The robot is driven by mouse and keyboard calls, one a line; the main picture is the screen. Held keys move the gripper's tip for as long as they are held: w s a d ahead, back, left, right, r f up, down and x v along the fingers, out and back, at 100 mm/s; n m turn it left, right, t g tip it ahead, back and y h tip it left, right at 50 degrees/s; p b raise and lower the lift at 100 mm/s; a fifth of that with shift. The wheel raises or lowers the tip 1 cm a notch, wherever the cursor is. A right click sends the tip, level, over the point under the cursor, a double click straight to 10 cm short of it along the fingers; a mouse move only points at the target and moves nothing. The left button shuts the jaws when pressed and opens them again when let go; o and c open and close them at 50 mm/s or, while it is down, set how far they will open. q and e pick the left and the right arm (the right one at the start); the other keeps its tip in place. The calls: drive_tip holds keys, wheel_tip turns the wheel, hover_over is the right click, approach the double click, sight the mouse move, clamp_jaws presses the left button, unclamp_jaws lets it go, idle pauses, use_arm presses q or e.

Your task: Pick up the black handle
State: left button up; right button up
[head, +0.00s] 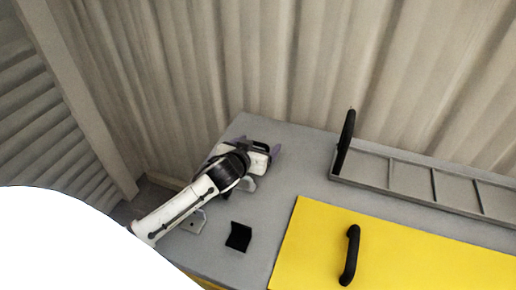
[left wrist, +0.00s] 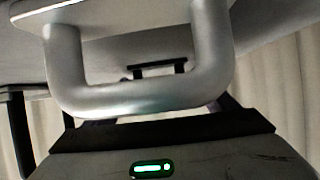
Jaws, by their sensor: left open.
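A black handle (head: 350,255) stands on the yellow panel at the front right in the head view. Another black upright grip (head: 345,142) rises at the left end of a grey divided rack. My left gripper (head: 257,147), with purple fingers, is over the back left of the grey table, to the left of both and apart from them. It is open; nothing shows held between its fingers. In the left wrist view a silver U-shaped bar (left wrist: 140,105) crosses close in front, and a small black bar (left wrist: 158,67) shows behind it. My right gripper is not in view.
The divided rack (head: 400,193) lies along the back right, and the yellow panel (head: 415,262) covers the front right of the grey table (head: 285,155). A small black piece (head: 238,237) lies near the front edge. Corrugated walls (head: 250,60) close off the back and left.

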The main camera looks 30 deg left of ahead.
use_arm(q)
drive_tip(key=c, duration=1.3)
drive_tip(key=shift+r, duration=0.1)
